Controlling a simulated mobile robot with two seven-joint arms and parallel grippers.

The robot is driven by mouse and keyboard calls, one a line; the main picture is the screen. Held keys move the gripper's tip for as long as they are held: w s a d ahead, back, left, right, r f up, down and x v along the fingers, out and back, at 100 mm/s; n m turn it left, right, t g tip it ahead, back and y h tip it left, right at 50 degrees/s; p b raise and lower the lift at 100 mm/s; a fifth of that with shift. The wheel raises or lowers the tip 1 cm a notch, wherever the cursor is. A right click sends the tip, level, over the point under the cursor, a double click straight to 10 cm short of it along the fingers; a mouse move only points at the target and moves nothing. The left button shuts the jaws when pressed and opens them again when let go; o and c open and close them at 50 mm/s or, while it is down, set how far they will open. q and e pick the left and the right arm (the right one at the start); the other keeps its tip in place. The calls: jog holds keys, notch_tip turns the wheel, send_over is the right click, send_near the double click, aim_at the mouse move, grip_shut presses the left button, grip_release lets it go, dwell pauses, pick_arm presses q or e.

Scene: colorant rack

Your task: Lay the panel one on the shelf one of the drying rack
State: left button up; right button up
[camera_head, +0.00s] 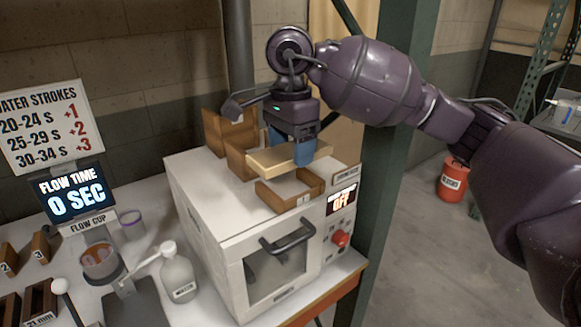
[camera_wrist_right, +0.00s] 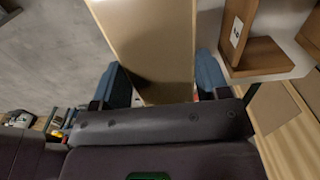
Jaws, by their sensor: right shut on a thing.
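My right gripper (camera_head: 292,152) comes in from the right, pointing down, with its blue fingers shut on a flat pale wooden panel (camera_head: 272,160). In the wrist view the panel (camera_wrist_right: 150,40) extends out from between the fingers (camera_wrist_right: 162,82). The panel is held roughly level above the brown wooden drying rack, and I cannot tell whether it touches it. The front shelf (camera_head: 267,197) of the rack, with a small label that looks like 1, is empty. A further shelf (camera_head: 236,158) is partly hidden behind the panel. My left gripper is not in view.
The rack stands on a white oven (camera_head: 205,205) whose display reads OFF. A green post (camera_head: 385,150) stands close right of it. A flow cup (camera_head: 100,262), a bottle (camera_head: 178,275) and small wooden blocks (camera_head: 40,247) are on the bench at left. An orange bucket (camera_head: 453,182) is on the floor.

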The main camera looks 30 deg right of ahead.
jog(key=shift+f, duration=2.4)
jog(key=o, duration=1)
jog(key=shift+c, duration=0.2)
